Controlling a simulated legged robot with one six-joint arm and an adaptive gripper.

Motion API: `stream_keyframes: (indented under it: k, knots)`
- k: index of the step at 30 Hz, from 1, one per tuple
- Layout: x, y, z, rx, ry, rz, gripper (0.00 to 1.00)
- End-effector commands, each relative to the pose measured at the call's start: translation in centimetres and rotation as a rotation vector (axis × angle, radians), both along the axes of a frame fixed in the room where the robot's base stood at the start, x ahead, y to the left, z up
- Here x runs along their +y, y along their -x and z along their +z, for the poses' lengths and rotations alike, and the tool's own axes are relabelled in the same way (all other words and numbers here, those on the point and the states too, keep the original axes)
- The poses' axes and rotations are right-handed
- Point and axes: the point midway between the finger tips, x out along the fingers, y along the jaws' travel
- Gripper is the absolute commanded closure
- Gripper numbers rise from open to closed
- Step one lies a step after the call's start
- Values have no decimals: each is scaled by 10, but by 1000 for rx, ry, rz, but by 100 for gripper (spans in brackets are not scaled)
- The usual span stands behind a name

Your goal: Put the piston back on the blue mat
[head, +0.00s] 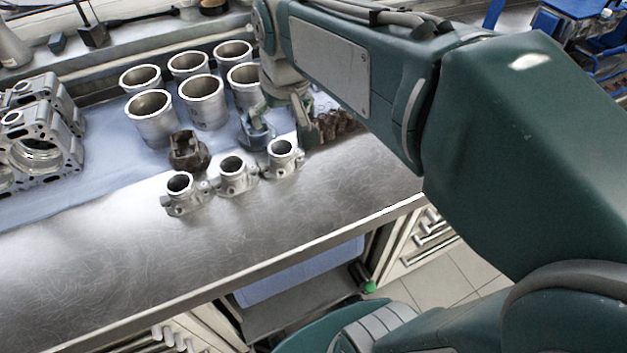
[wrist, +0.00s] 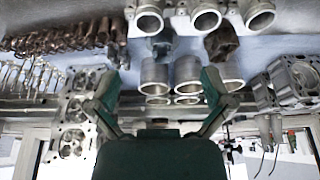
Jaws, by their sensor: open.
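A dark brown piston (head: 188,152) stands near the front edge of the blue mat (head: 105,165), behind the silver flanged housings. A grey-blue piston-like part (head: 257,137) stands to its right, partly hidden by my gripper. In the wrist view, the brown piston (wrist: 221,43) and the grey part (wrist: 162,44) appear near the top, apart from my fingers. My gripper (head: 278,108) is over the bench, close to the grey part. In the wrist view its fingers (wrist: 162,88) are spread wide with nothing held between them.
Several silver cylinder liners (head: 203,100) stand on the mat behind the pistons. Three flanged housings (head: 234,176) line the bare metal in front. An engine block (head: 45,140) is at left, and small brown parts (head: 335,122) are at right. The front bench strip is clear.

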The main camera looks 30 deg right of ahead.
Motion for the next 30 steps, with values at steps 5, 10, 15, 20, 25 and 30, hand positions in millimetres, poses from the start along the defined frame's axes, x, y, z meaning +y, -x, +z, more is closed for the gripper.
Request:
stream_keyframes:
  k: [5,10,15,20,25,30]
  knots:
    - [0,50,-7,-54,0,0,0]
    - [0,92,-22,-102,0,0,0]
    - [0,121,-38,-138,0,0,0]
    - [0,131,-45,-149,0,0,0]
    - [0,131,-45,-149,0,0,0]
    - [0,131,-45,-149,0,0,0]
